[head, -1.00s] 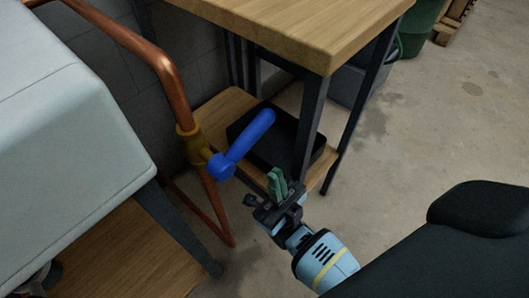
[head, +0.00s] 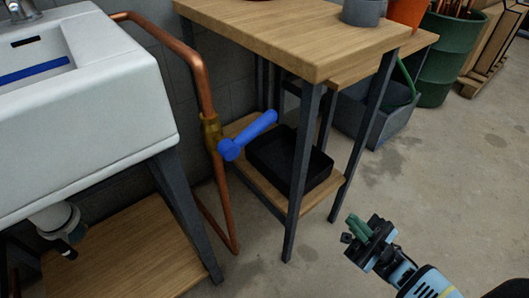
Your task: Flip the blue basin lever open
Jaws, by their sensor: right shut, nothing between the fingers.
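The blue lever (head: 248,135) sits on a brass valve (head: 211,131) on the copper pipe (head: 196,72) beside the basin (head: 110,110). The lever sticks out to the right and slightly up, across the line of the pipe. My right gripper (head: 357,224) is at the lower right with its green fingers together and nothing between them. It is well apart from the lever, to its right and lower in the picture. My left gripper is not in view.
A wooden workbench (head: 300,38) with dark metal legs stands right of the lever, with a black box (head: 278,165) on its lower shelf. A green barrel (head: 447,60) and a grey bin (head: 372,120) stand behind. Bare concrete floor (head: 420,170) lies at the right.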

